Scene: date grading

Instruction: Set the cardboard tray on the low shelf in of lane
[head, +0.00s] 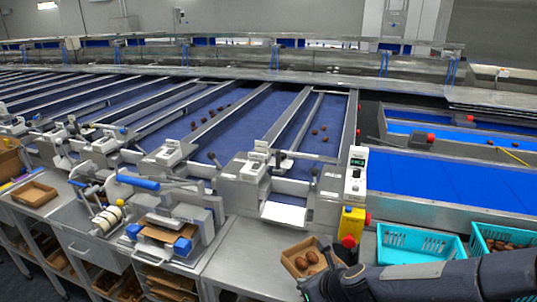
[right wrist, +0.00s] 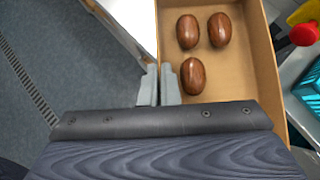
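The cardboard tray (head: 289,266) is at the front right of the steel counter in the head view, with a few brown dates in it. In the right wrist view the tray (right wrist: 238,80) holds three dates (right wrist: 192,75). My right gripper (right wrist: 159,84) has its two fingers close together, one on each side of the tray's wall, shut on it. In the head view my right gripper (head: 303,287) is at the tray's front edge, partly hidden by my arm. I cannot tell whether the tray touches the counter. My left gripper is not in view.
Low shelves (head: 160,283) under the counter hold other cardboard trays. Turquoise baskets (head: 420,244) stand right of the tray, near a yellow box with a red button (head: 349,240). Another cardboard tray (head: 34,193) lies at the left. Open floor (right wrist: 60,60) shows in the wrist view.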

